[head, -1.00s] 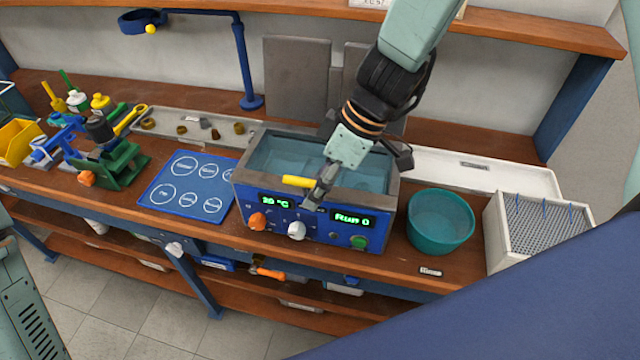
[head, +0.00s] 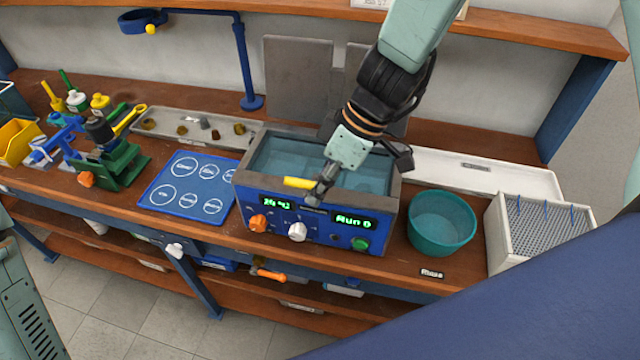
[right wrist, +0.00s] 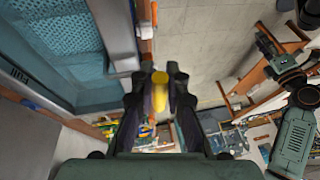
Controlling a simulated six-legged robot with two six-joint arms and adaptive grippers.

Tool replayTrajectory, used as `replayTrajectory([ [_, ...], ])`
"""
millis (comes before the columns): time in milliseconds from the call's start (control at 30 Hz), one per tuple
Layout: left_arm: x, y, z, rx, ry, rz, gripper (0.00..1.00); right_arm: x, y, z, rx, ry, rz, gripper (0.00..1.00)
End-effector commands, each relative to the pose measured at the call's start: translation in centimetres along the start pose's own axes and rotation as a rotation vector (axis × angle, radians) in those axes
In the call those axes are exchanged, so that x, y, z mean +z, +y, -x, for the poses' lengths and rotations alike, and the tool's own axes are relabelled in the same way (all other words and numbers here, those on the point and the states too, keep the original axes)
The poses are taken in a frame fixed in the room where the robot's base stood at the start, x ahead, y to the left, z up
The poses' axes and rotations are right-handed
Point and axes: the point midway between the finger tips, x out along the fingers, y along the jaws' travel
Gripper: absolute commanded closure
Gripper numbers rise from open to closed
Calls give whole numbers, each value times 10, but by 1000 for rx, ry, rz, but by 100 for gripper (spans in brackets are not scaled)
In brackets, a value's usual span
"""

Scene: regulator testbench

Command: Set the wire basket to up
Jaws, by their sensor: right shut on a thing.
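The wire basket's yellow handle (head: 299,183) sticks out over the front rim of the blue-fronted water bath (head: 300,222). My right gripper (head: 316,193) is at the handle's right end, above the bath's front panel. In the right wrist view, the yellow handle (right wrist: 160,92) lies between the fingers of my right gripper (right wrist: 160,82), which is shut on it. A mesh-like blue area (right wrist: 70,45) shows inside the tank there; the basket's outline is not clear under the water. My left gripper is not visible; only part of my left arm shows at the head view's left edge.
A teal bowl (head: 441,222) stands right of the bath, with a white mesh-topped box (head: 490,232) beyond it. A blue mat with circles (head: 187,187) lies to the left. The front panel has an orange knob (head: 258,223), a white knob (head: 297,231) and a green button (head: 360,243).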

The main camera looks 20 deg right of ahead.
Motion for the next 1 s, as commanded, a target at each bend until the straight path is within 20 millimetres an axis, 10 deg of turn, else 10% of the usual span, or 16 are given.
replayTrajectory([
  [500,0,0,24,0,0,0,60,-26,-12,60,3,4,5,100],
  [867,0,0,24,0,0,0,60,-29,-12,65,5,6,2,100],
  [1000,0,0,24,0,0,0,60,-29,-12,65,5,6,2,77],
])
